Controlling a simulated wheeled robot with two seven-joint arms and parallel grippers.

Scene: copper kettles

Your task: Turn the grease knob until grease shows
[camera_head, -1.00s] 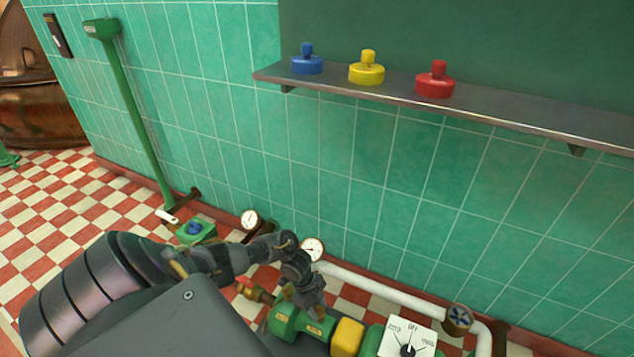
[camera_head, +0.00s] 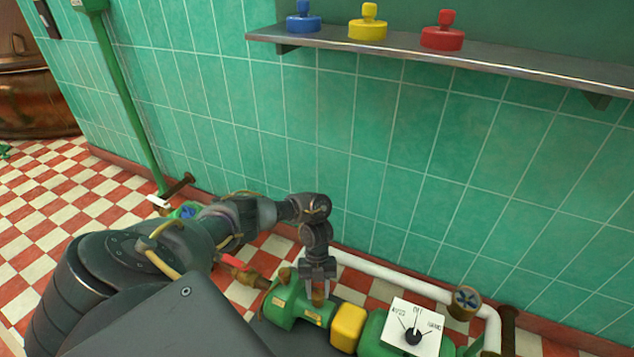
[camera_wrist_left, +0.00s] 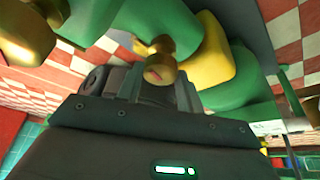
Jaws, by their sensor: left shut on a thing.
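The green pump (camera_head: 285,300) lies low near the wall, with a yellow coupling (camera_head: 348,327) at its right. A small brass grease knob (camera_head: 318,299) stands on top of it. My left gripper (camera_head: 318,284) points down from above and is shut on this knob. In the left wrist view the brass knob (camera_wrist_left: 160,68) with a reddish mark on its end shows between my left fingers (camera_wrist_left: 153,86). The fingers partly cover it in the head view. I cannot make out any grease. My right gripper is not in view.
A white dial plate with a black selector (camera_head: 414,336) sits right of the coupling. A white pipe (camera_head: 385,283) and a blue-centred valve wheel (camera_head: 466,301) are behind. Checkered floor lies free at left.

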